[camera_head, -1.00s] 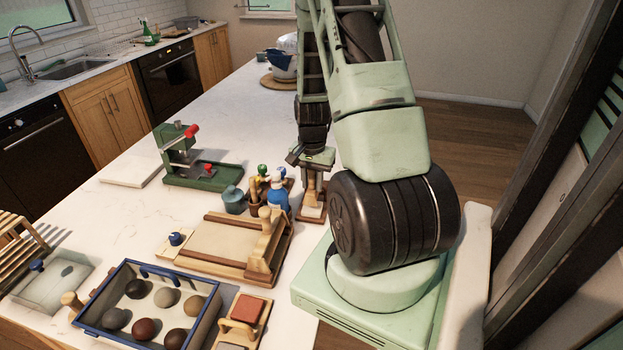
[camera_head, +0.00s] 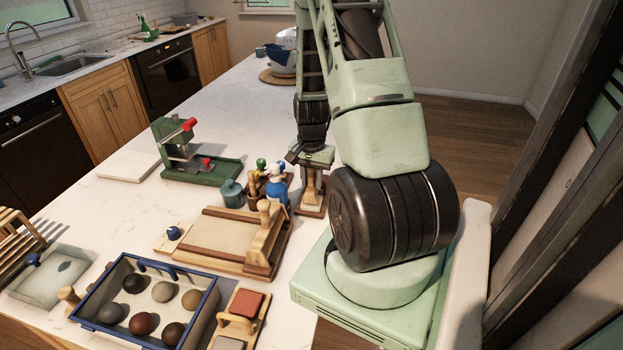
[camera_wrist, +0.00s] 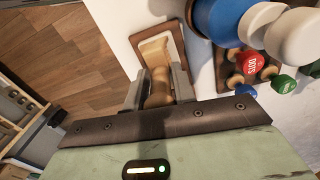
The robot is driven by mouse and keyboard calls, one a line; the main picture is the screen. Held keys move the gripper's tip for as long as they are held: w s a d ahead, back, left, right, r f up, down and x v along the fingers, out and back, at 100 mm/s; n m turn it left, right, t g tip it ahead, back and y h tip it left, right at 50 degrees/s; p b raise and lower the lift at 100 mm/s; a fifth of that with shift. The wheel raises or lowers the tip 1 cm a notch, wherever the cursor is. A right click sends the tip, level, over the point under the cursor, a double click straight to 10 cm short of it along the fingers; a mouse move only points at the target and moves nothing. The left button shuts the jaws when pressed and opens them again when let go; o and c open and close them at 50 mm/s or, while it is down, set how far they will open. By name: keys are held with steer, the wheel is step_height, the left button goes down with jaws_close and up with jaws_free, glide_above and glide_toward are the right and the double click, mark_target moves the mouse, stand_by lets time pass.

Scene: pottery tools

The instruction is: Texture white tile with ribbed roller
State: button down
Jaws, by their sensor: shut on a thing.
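My gripper (camera_wrist: 158,88) is shut on a turned wooden handle (camera_wrist: 159,92), with one finger on each side. Below the handle is a pale wooden block (camera_wrist: 154,50) over a brown-edged base (camera_wrist: 176,23). In the head view my gripper (camera_head: 312,160) points down at this wooden tool (camera_head: 312,186) on the counter. I cannot see ribs on it, so I cannot tell whether it is the ribbed roller. A pale flat slab (camera_head: 222,238) lies on a wooden board with brown rails. Another white slab (camera_head: 128,168) lies at the back left; I cannot tell which is the white tile.
Colour-topped tools, blue (camera_head: 274,188) and red (camera_wrist: 250,60) among them, stand close beside my gripper. A green press (camera_head: 190,160), a teal pot (camera_head: 232,194) and a blue-rimmed tray (camera_head: 208,310) of several balls stand nearby.

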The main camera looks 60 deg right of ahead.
steer(key=shift+f, duration=0.4)
